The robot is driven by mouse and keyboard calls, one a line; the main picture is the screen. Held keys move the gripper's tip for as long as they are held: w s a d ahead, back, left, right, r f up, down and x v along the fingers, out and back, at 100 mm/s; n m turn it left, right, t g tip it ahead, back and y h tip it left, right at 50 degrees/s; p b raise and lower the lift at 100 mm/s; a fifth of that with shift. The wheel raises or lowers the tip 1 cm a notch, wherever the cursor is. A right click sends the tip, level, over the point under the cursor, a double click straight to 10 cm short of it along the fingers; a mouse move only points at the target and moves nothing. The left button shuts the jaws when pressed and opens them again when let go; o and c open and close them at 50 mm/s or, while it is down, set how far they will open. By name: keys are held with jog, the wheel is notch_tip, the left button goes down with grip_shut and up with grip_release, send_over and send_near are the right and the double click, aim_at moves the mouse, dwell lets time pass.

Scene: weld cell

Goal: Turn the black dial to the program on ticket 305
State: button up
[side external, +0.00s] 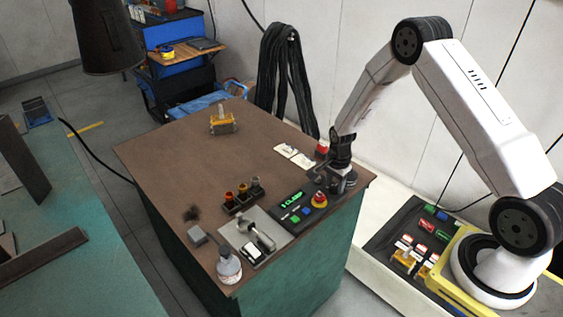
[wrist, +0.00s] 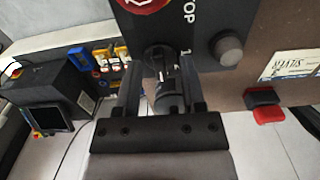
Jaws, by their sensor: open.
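The black dial (wrist: 158,58) shows in the wrist view on the dark control panel, with a light mark on it. My gripper (wrist: 160,76) is open, its fingers on either side of the dial; I cannot tell whether they touch it. In the side view my gripper (side external: 325,184) is low over the panel's far right end and hides the dial. The panel's display (side external: 296,199) shows green characters too small to read surely. Two white tickets (side external: 285,149) (side external: 303,160) lie behind the panel. Part of one ticket (wrist: 290,60) shows in the wrist view; I cannot make out 305.
A red emergency stop (side external: 319,199) sits beside my gripper, and a grey knob (wrist: 228,48) stands right of the dial. A bottle (side external: 228,266), a rack of small containers (side external: 243,194) and a yellow item (side external: 222,123) stand on the brown bench (side external: 170,155). Its middle is clear.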

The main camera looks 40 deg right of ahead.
aim_at(334, 187)
jog(key=shift+r, duration=0.1)
jog(key=shift+r, duration=3.75)
jog(key=shift+s+a+r+n, duration=0.1)
jog(key=shift+a+r+n, duration=0.2)
jog(key=shift+a+r, duration=0.05)
jog(key=s+a+r+n+t, duration=0.2)
jog(key=s+a+r+n, duration=0.8)
jog(key=n, duration=0.7)
jog(key=s+a, duration=0.3)
jog(key=s, duration=0.1)
jog(key=shift+s+a+r+n+t, duration=0.15)
jog(key=shift+s+r+n+t, duration=0.15)
jog(key=shift+s+r, duration=0.1)
